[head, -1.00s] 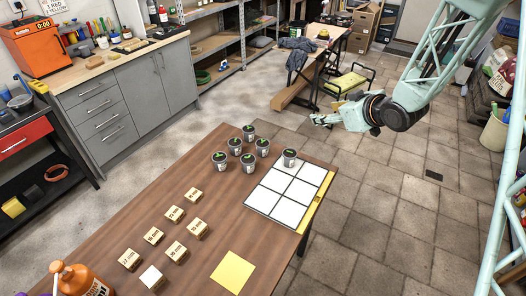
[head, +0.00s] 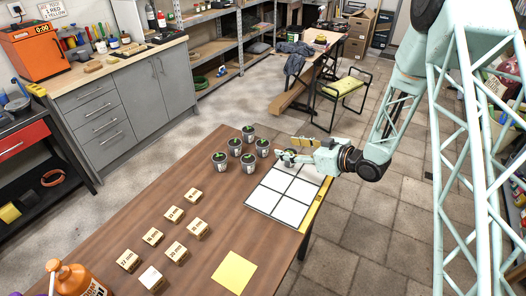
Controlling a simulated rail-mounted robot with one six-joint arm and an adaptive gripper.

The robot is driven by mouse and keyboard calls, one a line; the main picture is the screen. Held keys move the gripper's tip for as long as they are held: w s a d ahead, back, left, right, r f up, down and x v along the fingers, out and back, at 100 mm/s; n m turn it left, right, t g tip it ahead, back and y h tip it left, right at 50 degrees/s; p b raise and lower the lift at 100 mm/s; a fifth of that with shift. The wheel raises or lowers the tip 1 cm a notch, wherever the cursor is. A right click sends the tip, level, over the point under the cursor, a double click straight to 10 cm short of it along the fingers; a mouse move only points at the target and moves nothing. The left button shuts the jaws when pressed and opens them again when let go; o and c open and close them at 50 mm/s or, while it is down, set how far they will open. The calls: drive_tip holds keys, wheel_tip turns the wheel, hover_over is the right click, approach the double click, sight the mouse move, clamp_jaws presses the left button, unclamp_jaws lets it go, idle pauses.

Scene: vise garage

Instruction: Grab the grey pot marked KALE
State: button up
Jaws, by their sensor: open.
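Several small grey pots with green tops stand near the far edge of the wooden table; one is the front-left pot (head: 220,162), another the front-right pot (head: 249,163). Their labels are too small to read, so I cannot tell which says KALE. One more pot (head: 289,157) stands on the far-left cell of the white grid board (head: 291,188), partly hidden by my gripper. My gripper (head: 291,152) is open, low over the board's far end and close around or beside that pot; contact cannot be told.
Several wooden blocks with printed labels, such as this block (head: 174,214), lie mid-table. A yellow square (head: 233,271) lies near the front edge and an orange bottle (head: 74,281) stands at the near left. The table between pots and blocks is clear.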

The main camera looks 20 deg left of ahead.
sight(267, 145)
drive_tip(key=shift+s+a+f, duration=0.25)
drive_tip(key=shift+s+f, duration=0.05)
drive_tip(key=shift+f, duration=0.1)
drive_tip(key=shift+w+a+f, duration=0.1)
drive_tip(key=shift+a+f, duration=0.05)
drive_tip(key=shift+a, duration=0.25)
drive_tip(key=shift+b+x, duration=0.45)
drive_tip(key=shift+x, duration=3.4)
drive_tip(key=shift+a, duration=0.1)
drive_tip(key=shift+b+x, duration=0.5)
drive_tip(key=shift+x, duration=2)
drive_tip(key=shift+c, duration=0.2)
